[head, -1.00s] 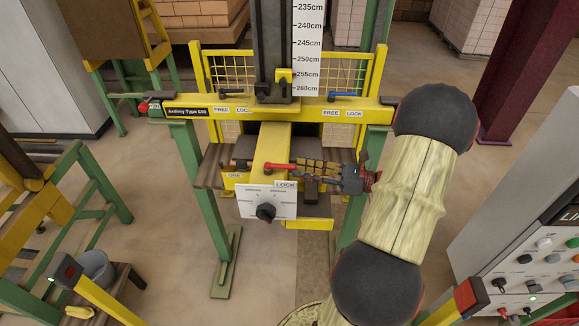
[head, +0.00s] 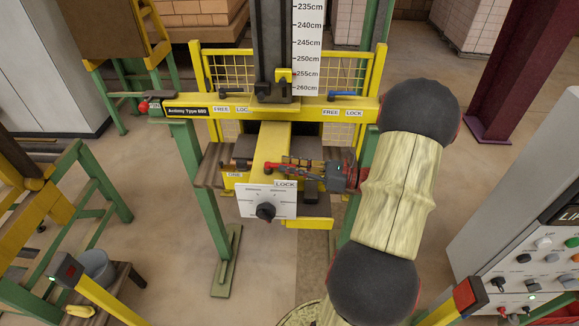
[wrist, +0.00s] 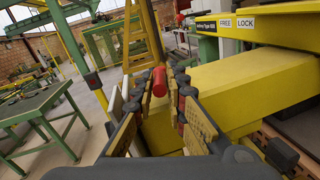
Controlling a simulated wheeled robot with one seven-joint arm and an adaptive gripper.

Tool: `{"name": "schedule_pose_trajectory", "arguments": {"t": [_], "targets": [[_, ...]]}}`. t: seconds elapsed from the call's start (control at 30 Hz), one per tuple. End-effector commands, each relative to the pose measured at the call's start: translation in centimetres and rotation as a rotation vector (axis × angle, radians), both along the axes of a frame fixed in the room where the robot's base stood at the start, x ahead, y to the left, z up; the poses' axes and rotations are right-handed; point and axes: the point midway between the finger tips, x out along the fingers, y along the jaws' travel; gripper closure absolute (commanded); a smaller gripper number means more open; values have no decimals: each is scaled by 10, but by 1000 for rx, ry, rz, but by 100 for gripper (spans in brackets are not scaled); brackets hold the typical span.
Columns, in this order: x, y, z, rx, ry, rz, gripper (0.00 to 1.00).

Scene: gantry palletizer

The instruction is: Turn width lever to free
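A lever with a red handle (head: 277,169) sits on the yellow arm of the machine, just above a LOCK label (head: 285,184). The handle points right, toward my gripper (head: 288,167). In the wrist view the round red handle end (wrist: 159,82) shows between the tips of my gripper (wrist: 161,88). The two fingers stand apart on either side of the handle, with narrow gaps; I cannot tell if either touches it. The fingers hide part of the handle in the head view.
A white dial plate (head: 265,203) with a black knob is just below the lever. A yellow crossbeam (head: 300,106) above carries a black lever (head: 230,94) and a blue lever (head: 345,95) with FREE and LOCK labels. A control cabinet (head: 530,220) stands at right.

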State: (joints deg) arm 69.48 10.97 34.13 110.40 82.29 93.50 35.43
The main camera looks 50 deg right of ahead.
Motion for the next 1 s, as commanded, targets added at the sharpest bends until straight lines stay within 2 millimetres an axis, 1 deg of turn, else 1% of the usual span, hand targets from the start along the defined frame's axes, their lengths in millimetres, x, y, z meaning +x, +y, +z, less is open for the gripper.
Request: {"name": "schedule_pose_trajectory", "arguments": {"t": [0.03, 0.2, 0.83, 0.93, 1.0], "targets": [[0, 0, 0, 0, 0, 0, 91], [0, 0, 0, 0, 0, 0, 100], [0, 0, 0, 0, 0, -1, 100], [-1, 2, 2, 2, 0, -25, 100], [-3, 6, 4, 3, -2, -70, 100]]}}
